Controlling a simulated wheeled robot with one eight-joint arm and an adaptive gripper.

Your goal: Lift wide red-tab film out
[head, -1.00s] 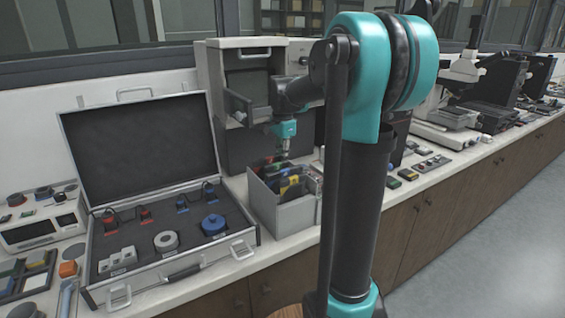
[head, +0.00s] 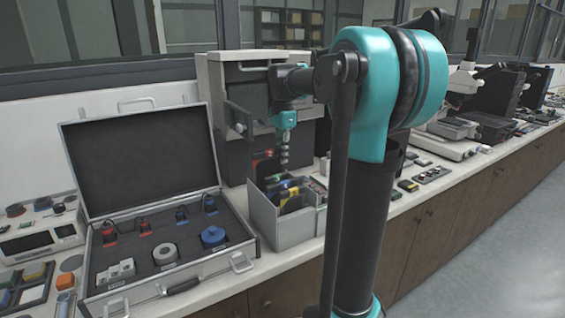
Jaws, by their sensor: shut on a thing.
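My gripper (head: 284,158) hangs pointing down above the grey open-topped box (head: 272,228), and its jaws are shut. A dark film with a red tab (head: 263,155) shows beside the fingertips, above the level of the other films, and appears to be in the jaws. The exact grip is too small to make out. Its lower edge is hidden among the other films, so I cannot tell whether it is clear of the box. Films with yellow and blue tabs (head: 288,191) stand in the box.
An open case (head: 246,243) with red and blue parts lies left of the box. A grey cabinet-like machine (head: 235,150) stands close behind. Small blocks and devices (head: 408,186) lie to the right. My own arm hides part of the bench.

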